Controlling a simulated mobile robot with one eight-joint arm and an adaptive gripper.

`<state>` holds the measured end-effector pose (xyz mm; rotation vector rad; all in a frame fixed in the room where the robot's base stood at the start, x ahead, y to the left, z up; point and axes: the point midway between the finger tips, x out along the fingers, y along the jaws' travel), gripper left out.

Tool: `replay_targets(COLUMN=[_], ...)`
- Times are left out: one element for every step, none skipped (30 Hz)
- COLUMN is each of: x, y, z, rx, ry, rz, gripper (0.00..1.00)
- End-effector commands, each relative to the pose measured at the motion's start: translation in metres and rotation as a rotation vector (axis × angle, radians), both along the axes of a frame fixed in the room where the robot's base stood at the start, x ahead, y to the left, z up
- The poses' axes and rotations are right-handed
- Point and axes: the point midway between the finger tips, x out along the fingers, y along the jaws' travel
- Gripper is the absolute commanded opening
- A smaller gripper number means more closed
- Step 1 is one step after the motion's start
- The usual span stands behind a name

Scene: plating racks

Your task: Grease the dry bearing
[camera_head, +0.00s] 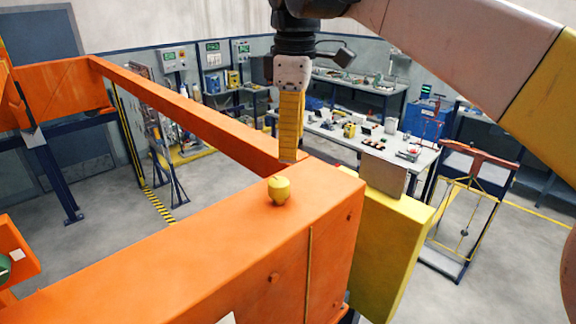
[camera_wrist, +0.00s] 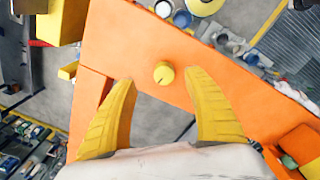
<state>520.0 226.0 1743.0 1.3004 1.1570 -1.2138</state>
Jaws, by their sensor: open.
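A small yellow knob-like cap (camera_head: 279,191) stands on top of the orange beam (camera_head: 200,248). In the wrist view the cap (camera_wrist: 164,73) lies between the tips of my two curved yellow fingers. My gripper (camera_head: 288,158) is open and empty, pointing down. In the head view its tips are a little above and behind the cap, apart from it. The wrist view shows the open gripper (camera_wrist: 161,78) with both fingers clear of the cap. I cannot tell which part is the dry bearing, and I see no clear grease tool.
A yellow block (camera_head: 385,250) with a grey plate (camera_head: 384,176) adjoins the beam's right end. A long orange rail (camera_head: 190,113) runs back left. A workbench (camera_head: 345,138) with small items stands behind, and a dark-framed stand (camera_head: 465,215) is at right. Space above the beam is open.

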Motion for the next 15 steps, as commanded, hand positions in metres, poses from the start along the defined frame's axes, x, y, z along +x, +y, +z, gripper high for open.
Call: replay_targets(x=[0.002,0.003,0.003,0.003,0.003,0.003,0.004,0.004,0.003,0.003,0.003,0.003,0.003,0.003,0.003], y=[0.011,0.015,0.02,0.022,0.024,0.026,0.027,0.027,0.027,0.027,0.027,0.026,0.026,0.026,0.026], z=[0.003,0.004,0.005,0.006,0.006,0.005,0.004,0.002,-0.001,-0.005,-0.01,-0.017,-0.022,-0.028,-0.036], rx=[-0.009,-0.014,-0.019,-0.022,-0.024,-0.025,-0.027,-0.027,-0.028,-0.027,-0.027,-0.027,-0.027,-0.027,-0.027], ry=[0.015,0.024,0.035,0.04,0.044,0.046,0.048,0.049,0.049,0.049,0.049,0.049,0.048,0.048,0.048], rz=[0.049,0.077,0.104,0.12,0.131,0.142,0.147,0.149,0.15,0.15,0.149,0.148,0.148,0.148,0.147], gripper=[0.61,0.61,0.61,0.61,0.61,0.61,0.61,0.61,0.61,0.61,0.61,0.61,0.61,0.61,0.61])
